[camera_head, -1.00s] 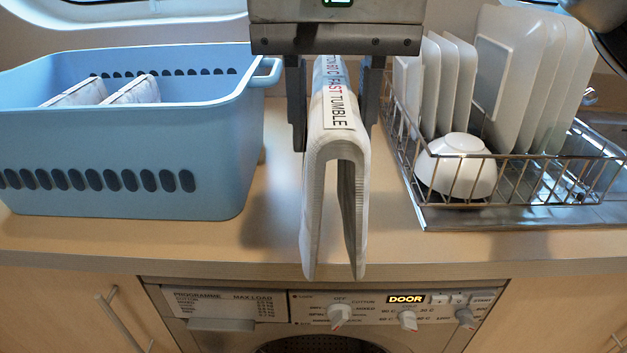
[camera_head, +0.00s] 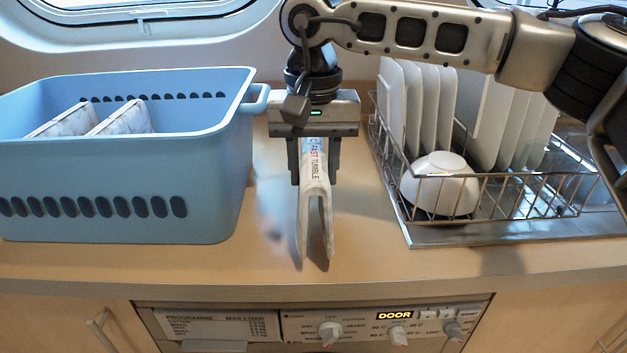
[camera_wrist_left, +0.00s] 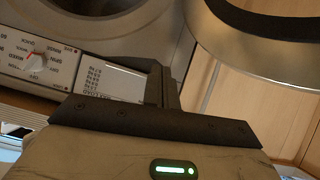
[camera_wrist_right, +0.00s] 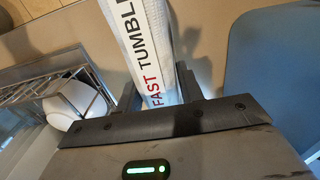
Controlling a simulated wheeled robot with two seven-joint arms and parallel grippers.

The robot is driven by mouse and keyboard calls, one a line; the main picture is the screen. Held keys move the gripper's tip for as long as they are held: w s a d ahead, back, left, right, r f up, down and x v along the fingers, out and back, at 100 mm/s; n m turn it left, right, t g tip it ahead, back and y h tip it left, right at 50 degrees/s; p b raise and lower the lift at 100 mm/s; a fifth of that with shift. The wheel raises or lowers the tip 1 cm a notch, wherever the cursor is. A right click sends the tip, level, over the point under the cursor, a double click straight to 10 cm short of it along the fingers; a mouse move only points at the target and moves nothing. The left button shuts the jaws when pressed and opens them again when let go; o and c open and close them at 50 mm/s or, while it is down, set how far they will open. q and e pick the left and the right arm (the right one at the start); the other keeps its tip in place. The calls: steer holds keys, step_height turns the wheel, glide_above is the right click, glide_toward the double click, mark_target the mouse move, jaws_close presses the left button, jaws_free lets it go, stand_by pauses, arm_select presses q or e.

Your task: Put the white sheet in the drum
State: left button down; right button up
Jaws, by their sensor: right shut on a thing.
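The white sheet (camera_head: 316,200) is folded over and hangs above the counter in the head view, with a "FAST TUMBLE" label on it. My right gripper (camera_head: 314,178) is shut on its upper part; the sheet also shows between the fingers in the right wrist view (camera_wrist_right: 150,40). The washer (camera_head: 290,325) is under the counter, its display reading "DOOR". Its drum opening is out of the head view. In the left wrist view, a round grey rim (camera_wrist_left: 95,25) shows at the top left. My left gripper (camera_wrist_left: 163,80) has its fingers together, empty, near the washer front.
A blue basket (camera_head: 120,185) with two folded white cloths stands left on the counter. A wire dish rack (camera_head: 480,190) with plates and a bowl (camera_head: 440,185) stands right. A dark-edged round part (camera_wrist_left: 255,35), seemingly the open door, shows in the left wrist view.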

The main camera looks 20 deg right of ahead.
steer(key=shift+f, duration=1.55)
steer(key=o, duration=1.3)
steer(key=shift+f, duration=0.1)
steer(key=shift+c, duration=0.2)
step_height(320, 180, up, 12)
steer(key=shift+r, duration=0.2)
